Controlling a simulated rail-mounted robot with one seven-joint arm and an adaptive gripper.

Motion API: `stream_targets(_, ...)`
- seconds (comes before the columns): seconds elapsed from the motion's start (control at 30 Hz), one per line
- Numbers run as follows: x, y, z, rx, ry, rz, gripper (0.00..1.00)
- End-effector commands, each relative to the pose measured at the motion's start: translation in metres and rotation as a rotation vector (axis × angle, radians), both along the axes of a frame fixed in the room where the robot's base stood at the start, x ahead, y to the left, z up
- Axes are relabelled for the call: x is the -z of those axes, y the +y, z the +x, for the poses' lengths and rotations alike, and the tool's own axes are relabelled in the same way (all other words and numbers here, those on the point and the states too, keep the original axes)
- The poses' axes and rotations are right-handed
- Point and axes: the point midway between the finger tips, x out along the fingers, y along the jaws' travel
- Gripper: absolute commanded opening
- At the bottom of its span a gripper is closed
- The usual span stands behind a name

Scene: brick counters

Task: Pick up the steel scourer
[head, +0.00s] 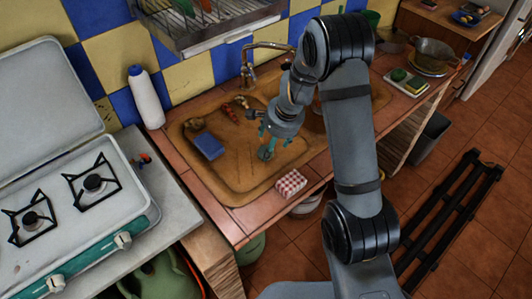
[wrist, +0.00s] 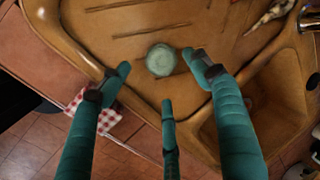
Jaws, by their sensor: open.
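A small round grey-green thing (wrist: 161,60), which looks like the steel scourer, lies on the ribbed draining area of the brown sink unit (wrist: 120,22). In the head view the round thing (head: 266,154) shows just below my fingers. My gripper (wrist: 158,78) is open, with its teal fingers spread and nothing between them. In the wrist view the round thing sits between and a little beyond the fingertips, apart from them. In the head view my gripper (head: 267,135) hangs over the sink unit, pointing down.
A blue sponge (head: 208,145) lies to the left on the sink unit. A red-and-white checked item (head: 290,183) is at the counter's front edge. A brass tap (head: 250,62) stands behind, and a white bottle (head: 146,97) stands at the back left. A stove (head: 75,205) is at the left.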

Motion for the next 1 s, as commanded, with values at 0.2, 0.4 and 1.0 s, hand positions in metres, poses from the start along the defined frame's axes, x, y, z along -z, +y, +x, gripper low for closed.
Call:
stream_targets(0.2, 0.025, 0.008, 0.007, -0.001, 0.003, -0.002, 0.63)
stream_targets(0.4, 0.048, 0.014, 0.013, -0.001, 0.000, 0.000, 0.63)
stream_targets(1.0, 0.049, 0.015, 0.014, -0.001, 0.000, 0.000, 0.44)
